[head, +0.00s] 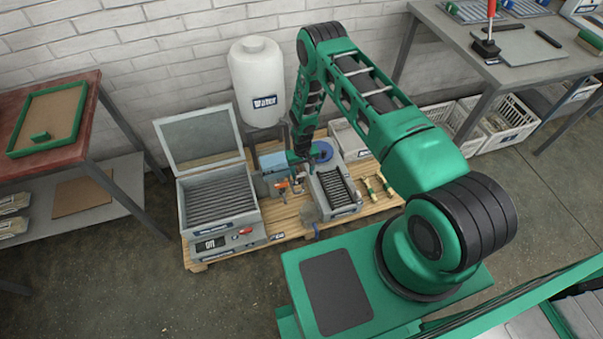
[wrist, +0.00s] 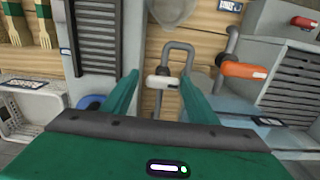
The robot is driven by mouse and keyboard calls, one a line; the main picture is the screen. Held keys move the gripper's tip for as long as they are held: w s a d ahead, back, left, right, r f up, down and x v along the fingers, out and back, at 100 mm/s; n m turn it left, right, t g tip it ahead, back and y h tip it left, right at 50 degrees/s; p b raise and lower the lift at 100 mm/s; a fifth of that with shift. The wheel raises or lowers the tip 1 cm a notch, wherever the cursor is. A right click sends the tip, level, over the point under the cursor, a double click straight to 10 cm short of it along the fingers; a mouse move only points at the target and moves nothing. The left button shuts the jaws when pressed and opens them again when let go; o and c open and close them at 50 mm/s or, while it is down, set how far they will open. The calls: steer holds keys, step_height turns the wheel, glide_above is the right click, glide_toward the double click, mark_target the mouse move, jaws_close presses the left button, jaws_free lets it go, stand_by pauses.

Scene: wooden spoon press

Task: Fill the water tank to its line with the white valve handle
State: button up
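In the wrist view, a white valve handle (wrist: 163,82) sits on a bent grey pipe. My gripper (wrist: 160,76) is open, its two green fingers on either side of the handle, with a small gap visible at each side. In the head view my gripper (head: 303,160) hangs low over the pallet, and the arm hides part of what lies beneath. A white tank (head: 250,75) labelled Water stands at the wall, left of my arm. A blue-grey box (head: 272,163) sits below it. I cannot make out a fill line or a water level.
An orange handle (wrist: 245,70) is on a pipe just right of the white one. A grey unit with an open lid (head: 220,200) stands left on the pallet. A slatted press (head: 337,190) and wooden spoons or forks (head: 378,187) lie right. A red-topped table (head: 75,115) stands left.

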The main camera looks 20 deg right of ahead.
mark_target(302, 173)
steer(key=shift+w+a+r, duration=0.25)
steer(key=shift+w+a, duration=0.25)
steer(key=shift+w, duration=0.15)
steer(key=shift+r, duration=0.55)
steer(key=shift+s+d+r, duration=0.1)
steer(key=shift+d+r, duration=0.1)
steer(key=shift+r, duration=1.5)
steer(key=shift+s+d+r, duration=0.1)
steer(key=shift+d+r, duration=0.1)
steer(key=shift+r, duration=1.45)
